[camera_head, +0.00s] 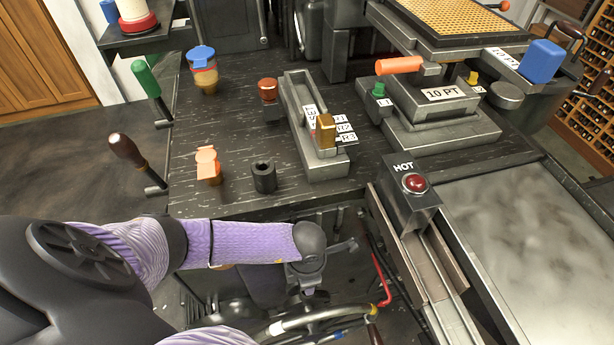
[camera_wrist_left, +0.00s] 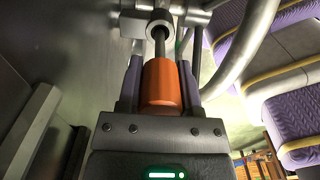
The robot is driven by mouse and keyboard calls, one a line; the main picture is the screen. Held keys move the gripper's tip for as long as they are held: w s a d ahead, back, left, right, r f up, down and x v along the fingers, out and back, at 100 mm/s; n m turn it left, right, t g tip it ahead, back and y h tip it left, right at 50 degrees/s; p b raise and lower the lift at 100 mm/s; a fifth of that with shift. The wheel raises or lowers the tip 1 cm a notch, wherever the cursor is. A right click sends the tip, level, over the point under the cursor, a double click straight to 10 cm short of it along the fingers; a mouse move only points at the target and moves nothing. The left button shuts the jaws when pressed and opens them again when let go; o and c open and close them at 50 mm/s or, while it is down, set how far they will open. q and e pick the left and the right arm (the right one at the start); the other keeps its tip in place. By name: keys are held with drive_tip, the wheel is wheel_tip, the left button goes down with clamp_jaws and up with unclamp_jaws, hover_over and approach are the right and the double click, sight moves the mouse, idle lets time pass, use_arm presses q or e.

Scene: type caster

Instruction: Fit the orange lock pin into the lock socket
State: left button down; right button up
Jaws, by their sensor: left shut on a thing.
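My left gripper (camera_wrist_left: 160,75) is shut on an orange cylinder, the lock pin (camera_wrist_left: 162,85), with a finger on each side of it. A thin dark steel shaft (camera_wrist_left: 160,42) runs from the pin's far end up to a round metal collar (camera_wrist_left: 160,20) on a crossbar, which looks like the lock socket. The shaft's tip is at or in the collar; I cannot tell how deep. In the head view my left arm reaches in from the left below the bench edge, and the pin and socket are hidden there. My right gripper is not in view.
A HOT box (camera_head: 408,190) stands right. A curved metal wheel rim (camera_wrist_left: 245,50) passes close beside the gripper.

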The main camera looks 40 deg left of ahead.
use_arm(q)
drive_tip(key=shift+f, duration=0.3)
drive_tip(key=shift+f+b, duration=0.2)
drive_tip(key=shift+b, duration=0.15)
drive_tip(key=shift+f, duration=0.1)
drive_tip(key=shift+f+b, duration=0.5)
drive_tip(key=shift+f, duration=0.05)
drive_tip(key=shift+f, duration=0.3)
drive_tip(key=shift+f+b, duration=0.2)
drive_tip(key=shift+b, duration=0.2)
drive_tip(key=shift+f+b, duration=0.5)
drive_tip(key=shift+f, duration=0.1)
drive_tip(key=shift+c, duration=0.9)
unclamp_jaws()
